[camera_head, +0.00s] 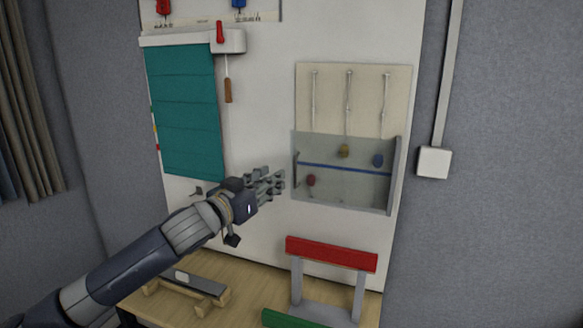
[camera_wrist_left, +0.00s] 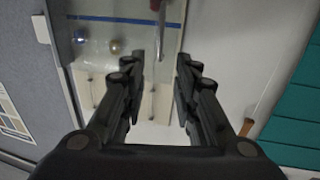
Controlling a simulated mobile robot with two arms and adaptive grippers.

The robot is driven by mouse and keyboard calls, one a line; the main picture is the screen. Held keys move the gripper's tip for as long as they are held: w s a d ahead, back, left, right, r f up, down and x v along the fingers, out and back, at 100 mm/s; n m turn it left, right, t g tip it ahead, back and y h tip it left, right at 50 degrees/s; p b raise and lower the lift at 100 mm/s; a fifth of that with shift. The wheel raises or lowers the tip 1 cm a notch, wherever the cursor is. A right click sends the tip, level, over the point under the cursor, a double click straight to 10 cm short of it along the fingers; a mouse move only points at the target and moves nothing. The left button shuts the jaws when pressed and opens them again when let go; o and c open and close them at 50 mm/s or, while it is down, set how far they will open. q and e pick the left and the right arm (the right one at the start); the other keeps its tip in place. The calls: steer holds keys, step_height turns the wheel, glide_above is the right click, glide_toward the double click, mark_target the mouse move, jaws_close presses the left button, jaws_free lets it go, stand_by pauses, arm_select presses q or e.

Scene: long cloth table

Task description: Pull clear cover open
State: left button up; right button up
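The clear cover (camera_head: 345,190) is a see-through pane over the lower part of a cream board on the wall panel. A dark upright handle (camera_head: 295,170) sits at its left edge. Coloured knobs show behind the pane. My left gripper (camera_head: 279,181) is just left of the handle, its fingers pointing at it. In the left wrist view the fingers (camera_wrist_left: 161,62) are apart and empty, and the grey handle bar (camera_wrist_left: 161,38) lies ahead, in line with the gap. I cannot tell whether they touch it. The cover (camera_wrist_left: 105,28) also shows there. My right gripper is not in view.
A teal cloth blind (camera_head: 188,110) and a cord with a wooden pull (camera_head: 228,90) hang left of the cover. A red-topped stand (camera_head: 331,254) and a wooden rack (camera_head: 186,289) stand on the table below. Room directly before the cover is clear.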

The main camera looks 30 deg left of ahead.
arm_select(q)
steer(key=w+p, duration=0.4)
steer(key=w, duration=0.6)
steer(key=shift+w+a+f, duration=0.15)
steer(key=shift+w, duration=0.05)
steer(key=shift+c, duration=0.3)
jaws_close()
